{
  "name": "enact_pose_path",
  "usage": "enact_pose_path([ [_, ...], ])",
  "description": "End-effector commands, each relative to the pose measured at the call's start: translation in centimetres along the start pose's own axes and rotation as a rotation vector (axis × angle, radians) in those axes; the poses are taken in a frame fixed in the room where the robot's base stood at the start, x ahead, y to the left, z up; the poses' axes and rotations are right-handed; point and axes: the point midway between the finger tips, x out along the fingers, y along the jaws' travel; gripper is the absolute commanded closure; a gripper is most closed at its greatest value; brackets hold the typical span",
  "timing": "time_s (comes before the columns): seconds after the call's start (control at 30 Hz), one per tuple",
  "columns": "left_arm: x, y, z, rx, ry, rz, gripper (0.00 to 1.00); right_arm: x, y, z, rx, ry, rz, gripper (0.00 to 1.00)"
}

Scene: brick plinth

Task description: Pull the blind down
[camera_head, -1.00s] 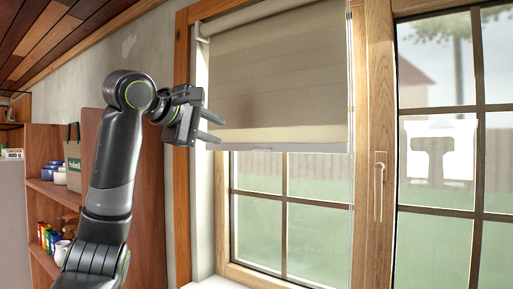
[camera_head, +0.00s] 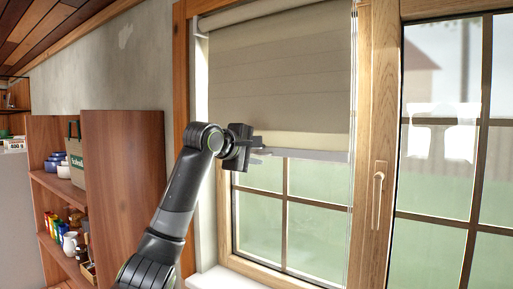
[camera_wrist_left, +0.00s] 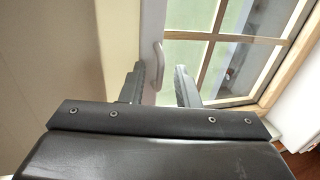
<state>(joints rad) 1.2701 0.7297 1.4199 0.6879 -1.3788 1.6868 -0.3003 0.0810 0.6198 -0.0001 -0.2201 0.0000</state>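The beige roller blind (camera_head: 285,85) hangs over the upper part of the left window pane, with a pale bar (camera_head: 318,155) along its lower edge. In the left wrist view the blind (camera_wrist_left: 117,35) is at left and its bar (camera_wrist_left: 150,20) carries a small curved pull handle (camera_wrist_left: 159,62). My left gripper (camera_head: 262,151) is at the left part of the bar. Its two fingers (camera_wrist_left: 160,88) are apart, and the handle shows between and just beyond their tips. No contact is visible. My right gripper is in neither view.
The wooden window frame (camera_head: 377,70) has a latch handle (camera_head: 378,185) to the right of the blind. A thin cord hangs along the blind's right side. A wooden shelf unit (camera_head: 125,180) with jars and boxes stands at left. A white sill (camera_head: 225,280) lies below.

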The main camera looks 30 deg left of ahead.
Motion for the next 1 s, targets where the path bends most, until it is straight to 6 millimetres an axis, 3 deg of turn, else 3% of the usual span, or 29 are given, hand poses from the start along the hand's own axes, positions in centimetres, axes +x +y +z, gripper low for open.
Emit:
enact_pose_path([
  [0.3, 0.19, -0.04, 0.01, 0.0, 0.0, 0.001, 0.73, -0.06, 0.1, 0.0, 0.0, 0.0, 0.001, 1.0],
  [0.53, 0.17, -0.03, 0.01, 0.0, 0.0, 0.0, 1.0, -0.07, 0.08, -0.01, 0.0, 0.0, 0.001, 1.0],
  [1.0, 0.41, -0.91, -0.01, 0.0, 0.0, 0.0, 1.0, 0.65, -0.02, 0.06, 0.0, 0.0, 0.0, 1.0],
])
